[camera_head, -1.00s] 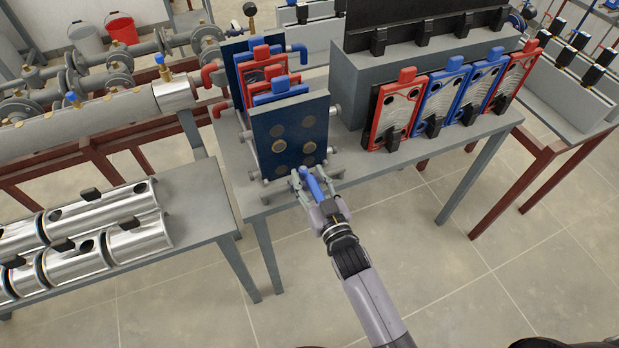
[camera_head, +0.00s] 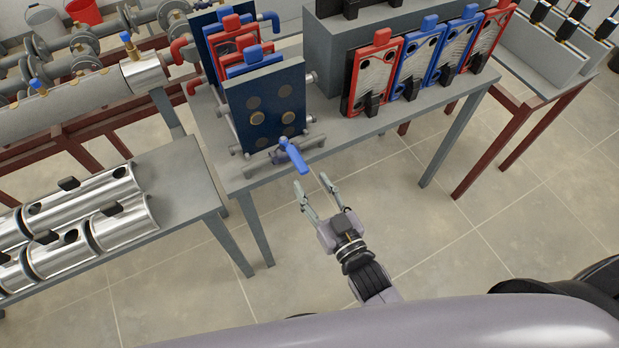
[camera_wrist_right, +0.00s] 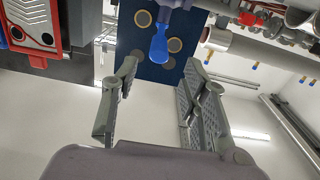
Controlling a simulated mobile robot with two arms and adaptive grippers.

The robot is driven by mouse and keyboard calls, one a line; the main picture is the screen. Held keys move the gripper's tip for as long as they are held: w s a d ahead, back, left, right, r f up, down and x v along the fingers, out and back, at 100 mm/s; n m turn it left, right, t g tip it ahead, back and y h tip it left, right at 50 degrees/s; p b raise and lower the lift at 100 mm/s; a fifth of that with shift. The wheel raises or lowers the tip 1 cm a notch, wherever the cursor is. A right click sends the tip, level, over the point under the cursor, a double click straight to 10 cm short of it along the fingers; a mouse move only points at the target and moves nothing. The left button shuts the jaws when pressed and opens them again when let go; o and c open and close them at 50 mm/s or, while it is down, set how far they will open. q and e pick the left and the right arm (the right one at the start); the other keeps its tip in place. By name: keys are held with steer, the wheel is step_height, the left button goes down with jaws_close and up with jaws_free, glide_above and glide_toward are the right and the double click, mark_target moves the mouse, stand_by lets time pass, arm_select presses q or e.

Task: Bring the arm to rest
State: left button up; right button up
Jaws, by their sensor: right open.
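My right gripper (camera_head: 313,189) is open and empty in front of the table's near edge. Its two fingers also show spread apart in the right wrist view (camera_wrist_right: 155,88). A blue lever handle (camera_head: 293,156) sits at the front foot of the plate exchanger (camera_head: 265,105). The handle also shows in the right wrist view (camera_wrist_right: 159,44), beyond the fingertips and apart from them. The exchanger has a dark blue front plate, with red and blue plates behind it. My left gripper is not in view.
The grey table (camera_head: 212,150) carries the exchanger and a rack with red (camera_head: 371,75) and blue plates (camera_head: 411,65). At left, a lower bench (camera_head: 185,190) holds metal cylinders (camera_head: 120,222). Pipes (camera_head: 65,112) run behind. The tiled floor before the table is clear.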

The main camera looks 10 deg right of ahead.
steer(key=shift+f, duration=0.1)
stand_by(0.4)
steer(key=s+d+f+g+h, duration=0.1)
steer(key=s+d+f+g, duration=0.2)
steer(key=f, duration=0.8)
steer(key=s+d+f+g+h, duration=0.1)
steer(key=s+f+g, duration=0.3)
steer(key=f, duration=0.6)
steer(key=s+d+f+g+h, duration=0.15)
steer(key=s+f, duration=0.35)
steer(key=f, duration=0.6)
steer(key=s+d+f+g, duration=0.2)
steer(key=s+d+f, duration=0.1)
steer(key=s, duration=0.4)
steer(key=s+d+f+g+h, duration=0.1)
steer(key=s+d+f+g, duration=0.2)
steer(key=s+f, duration=0.3)
steer(key=s+d+f+m+g, duration=0.1)
steer(key=s+d+f, duration=0.3)
steer(key=s, duration=0.5)
steer(key=shift+d+f+g+h, duration=0.2)
steer(key=shift+f+g+h, duration=0.2)
steer(key=shift+g, duration=0.45)
steer(key=shift+a, duration=0.1)
steer(key=shift+c, duration=0.9)
